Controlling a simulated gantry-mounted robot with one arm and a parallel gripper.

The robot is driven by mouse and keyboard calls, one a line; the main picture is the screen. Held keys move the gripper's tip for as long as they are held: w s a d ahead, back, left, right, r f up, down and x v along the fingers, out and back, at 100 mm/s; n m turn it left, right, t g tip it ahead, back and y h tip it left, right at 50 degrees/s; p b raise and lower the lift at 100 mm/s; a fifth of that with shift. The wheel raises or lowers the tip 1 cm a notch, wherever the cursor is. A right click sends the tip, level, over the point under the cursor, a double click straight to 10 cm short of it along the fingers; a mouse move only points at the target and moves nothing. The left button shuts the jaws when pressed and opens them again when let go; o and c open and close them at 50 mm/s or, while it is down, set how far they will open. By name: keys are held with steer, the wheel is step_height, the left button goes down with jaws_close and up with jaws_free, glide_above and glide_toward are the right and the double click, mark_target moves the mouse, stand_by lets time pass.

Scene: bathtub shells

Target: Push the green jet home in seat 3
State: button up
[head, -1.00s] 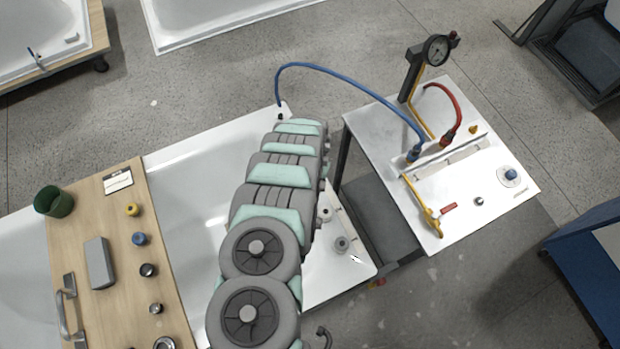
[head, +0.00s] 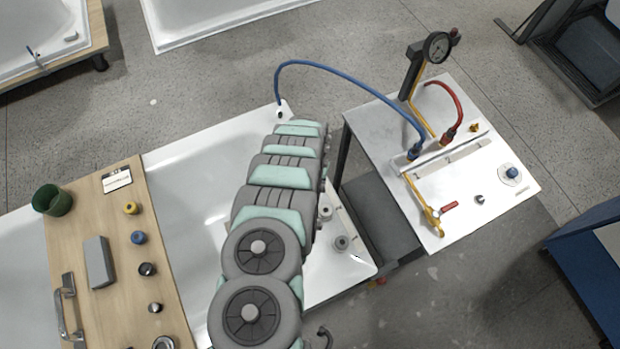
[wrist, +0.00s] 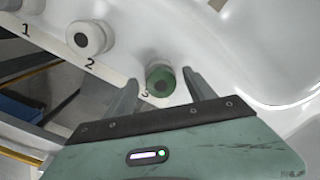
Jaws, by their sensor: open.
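The green jet (wrist: 160,78) shows in the wrist view, in the place marked 3 on the white tub's rim. It is round with a dark centre; I cannot tell how deep it sits. My gripper (wrist: 156,82) is open, with one finger on each side of the green jet in the picture. I cannot tell whether the fingers touch it. In the head view my arm hides the gripper and the green jet.
A pale jet (wrist: 88,38) sits at number 2, close to my gripper. The wooden board (head: 115,240) across the tub (head: 185,165) holds several small parts. A test bench (head: 465,195) with a gauge (head: 437,47) and a blue hose (head: 350,75) stands to the right.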

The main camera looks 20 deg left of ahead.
steer(key=shift+r, duration=0.1)
step_height(320, 180, up, 11)
steer(key=shift+f+p, duration=0.2)
steer(key=shift+p, duration=0.15)
stand_by(0.3)
